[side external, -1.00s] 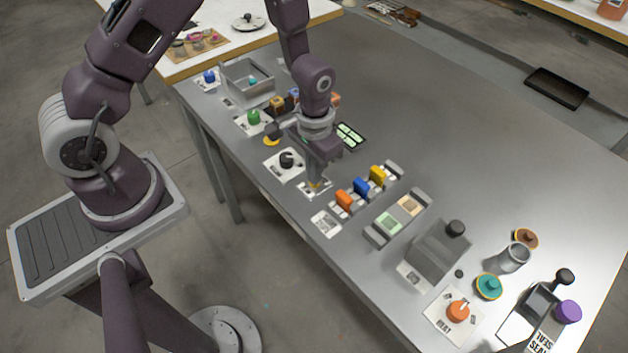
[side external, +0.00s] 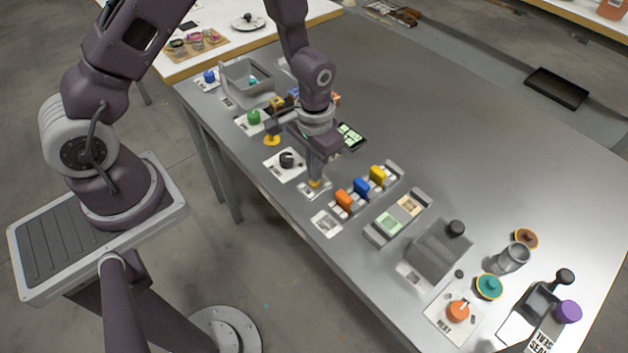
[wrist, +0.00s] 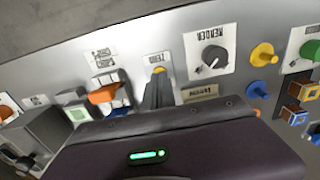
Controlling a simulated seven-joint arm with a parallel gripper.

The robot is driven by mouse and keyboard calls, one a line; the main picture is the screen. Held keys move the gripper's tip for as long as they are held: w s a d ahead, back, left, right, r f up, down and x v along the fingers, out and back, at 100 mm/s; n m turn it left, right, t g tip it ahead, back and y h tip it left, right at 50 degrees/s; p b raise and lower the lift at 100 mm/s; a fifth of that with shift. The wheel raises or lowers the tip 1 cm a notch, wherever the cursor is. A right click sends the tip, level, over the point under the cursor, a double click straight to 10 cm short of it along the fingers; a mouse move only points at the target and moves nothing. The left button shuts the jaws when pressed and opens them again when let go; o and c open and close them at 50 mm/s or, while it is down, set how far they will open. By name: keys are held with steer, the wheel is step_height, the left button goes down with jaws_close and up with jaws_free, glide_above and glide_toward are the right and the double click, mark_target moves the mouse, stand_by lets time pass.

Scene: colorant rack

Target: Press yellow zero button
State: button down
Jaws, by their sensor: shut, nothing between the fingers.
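The yellow zero button (side external: 315,184) sits on a small white plate near the table's front edge. In the wrist view the yellow button (wrist: 159,70) shows just beyond my fingertips, beside a label reading ZERO. My gripper (side external: 316,179) is shut and empty, pointing down with its tips right at the button. In the wrist view the gripper's closed fingers (wrist: 158,80) partly cover the button. I cannot tell whether the tips touch it or whether it is pressed in.
A black knob (side external: 287,160) on a white plate stands to the left. To the right is a rack of orange, blue and yellow blocks (side external: 361,187). A yellow knob (side external: 271,140) is beside my wrist. The table's far middle is clear.

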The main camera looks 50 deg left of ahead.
stand_by(0.4)
steer(key=shift+r, duration=2)
steer(key=s+a+r+t, duration=0.1)
steer(key=s+r, duration=0.1)
steer(key=r, duration=0.7)
steer(key=s+r+t, duration=0.2)
steer(key=s+r, duration=0.1)
steer(key=r, duration=0.5)
steer(key=s+r+t, duration=0.1)
steer(key=s+r, duration=0.3)
steer(key=s, duration=0.2)
steer(key=s+a+r+t, duration=0.1)
steer(key=s+r, duration=0.3)
steer(key=s, duration=0.3)
steer(key=shift+s+a+r+t, duration=0.2)
steer(key=shift+r+t, duration=0.1)
steer(key=shift+r, duration=0.05)
